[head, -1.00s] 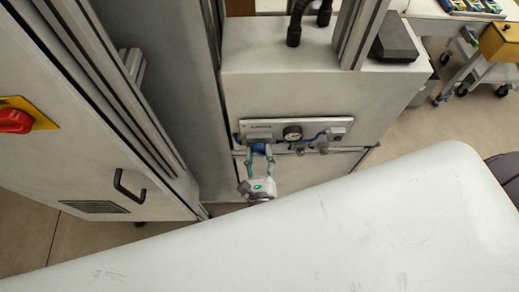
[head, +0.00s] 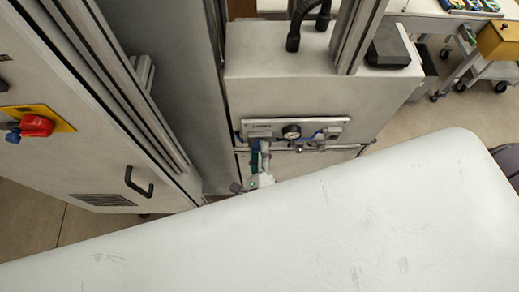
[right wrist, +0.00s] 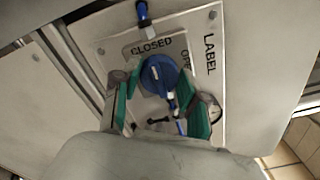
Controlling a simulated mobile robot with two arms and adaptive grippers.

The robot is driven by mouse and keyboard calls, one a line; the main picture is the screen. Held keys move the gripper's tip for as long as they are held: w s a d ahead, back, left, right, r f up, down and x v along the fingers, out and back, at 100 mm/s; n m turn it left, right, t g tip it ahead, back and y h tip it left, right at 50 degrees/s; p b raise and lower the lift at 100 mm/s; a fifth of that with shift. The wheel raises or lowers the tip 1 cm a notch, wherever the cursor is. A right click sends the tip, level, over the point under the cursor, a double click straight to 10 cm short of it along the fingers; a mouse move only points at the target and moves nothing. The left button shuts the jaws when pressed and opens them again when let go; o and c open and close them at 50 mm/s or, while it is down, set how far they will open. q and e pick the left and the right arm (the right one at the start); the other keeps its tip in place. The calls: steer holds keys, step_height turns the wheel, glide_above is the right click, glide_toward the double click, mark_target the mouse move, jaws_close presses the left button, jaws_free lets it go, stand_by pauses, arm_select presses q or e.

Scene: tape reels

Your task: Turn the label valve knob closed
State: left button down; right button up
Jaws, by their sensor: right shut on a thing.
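The label valve knob (right wrist: 158,74) is round and blue with a raised grip, on a pale panel (right wrist: 207,22) marked LABEL. CLOSED is printed above it; the OPEN word at its right is partly covered. A white mark on the knob's grip lies below CLOSED, but I cannot tell its exact setting. My right gripper (right wrist: 155,84) has its green-padded fingers on either side of the knob and is shut on it. In the head view my right gripper (head: 259,158) is at the panel's left end and hides most of the knob. My left gripper is not in view.
A gauge (head: 291,132) and blue tubing sit to the right on the panel. A grey pipe (head: 330,148) runs below it. A cabinet with a red switch (head: 37,126) and black handle (head: 138,183) stands at left. A large white surface, which may be mine, fills the foreground.

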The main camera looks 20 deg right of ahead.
steer(key=shift+s+f, duration=0.1)
stand_by(0.4)
steer(key=o, duration=1.1)
steer(key=shift+o, duration=0.2)
steer(key=v, duration=1.2)
